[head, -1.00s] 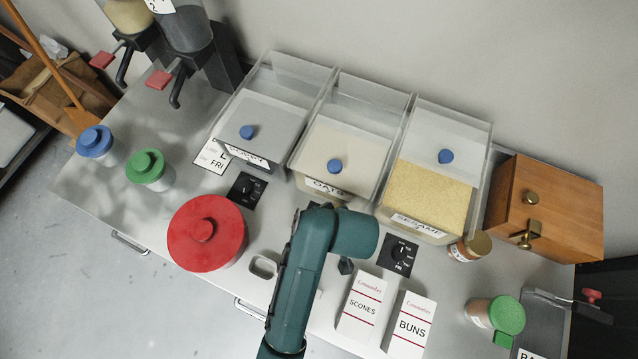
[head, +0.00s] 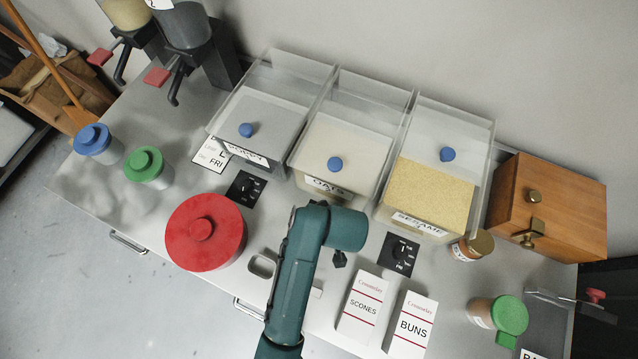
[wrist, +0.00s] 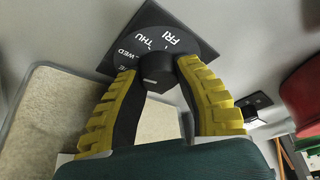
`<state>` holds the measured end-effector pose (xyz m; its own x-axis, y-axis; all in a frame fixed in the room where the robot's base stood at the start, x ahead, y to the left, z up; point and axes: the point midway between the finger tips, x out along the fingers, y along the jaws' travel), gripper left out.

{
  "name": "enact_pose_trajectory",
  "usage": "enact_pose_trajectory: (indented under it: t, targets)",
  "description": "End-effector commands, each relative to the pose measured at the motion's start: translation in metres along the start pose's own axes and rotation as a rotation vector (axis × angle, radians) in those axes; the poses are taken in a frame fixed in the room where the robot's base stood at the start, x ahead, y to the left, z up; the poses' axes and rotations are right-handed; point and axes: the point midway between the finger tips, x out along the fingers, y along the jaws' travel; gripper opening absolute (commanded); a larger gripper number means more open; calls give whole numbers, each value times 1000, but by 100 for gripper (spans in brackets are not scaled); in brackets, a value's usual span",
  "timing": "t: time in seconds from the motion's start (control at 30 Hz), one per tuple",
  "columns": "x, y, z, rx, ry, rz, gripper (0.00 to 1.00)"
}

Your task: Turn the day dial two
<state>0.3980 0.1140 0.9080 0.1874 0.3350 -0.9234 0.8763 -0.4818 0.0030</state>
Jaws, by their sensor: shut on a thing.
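In the wrist view, my gripper (wrist: 158,72) has its two yellow-ribbed fingers closed around the dark round knob (wrist: 157,68) of a day dial (wrist: 152,42). I cannot tell which day the knob points at. In the head view, my green arm hides this dial and my fingers. Two other dials are in sight there: a left one (head: 245,187) and a right one (head: 398,254).
Clear bins stand behind the dials, the oats bin (head: 346,130) in the middle. A red-lidded tub (head: 206,232) is left of my arm. SCONES (head: 361,307) and BUNS (head: 410,325) boxes stand right of it. A wooden box (head: 550,205) is far right.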

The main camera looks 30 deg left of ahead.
Motion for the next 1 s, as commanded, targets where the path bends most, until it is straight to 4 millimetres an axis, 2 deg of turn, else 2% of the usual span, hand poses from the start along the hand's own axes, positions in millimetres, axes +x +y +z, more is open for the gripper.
enact_pose_trajectory:
  t: [0.47,1.0]
  targets:
    - [0,-2,1,61,-5,20,0]
    - [-1,-3,1,464,-9,186,0]
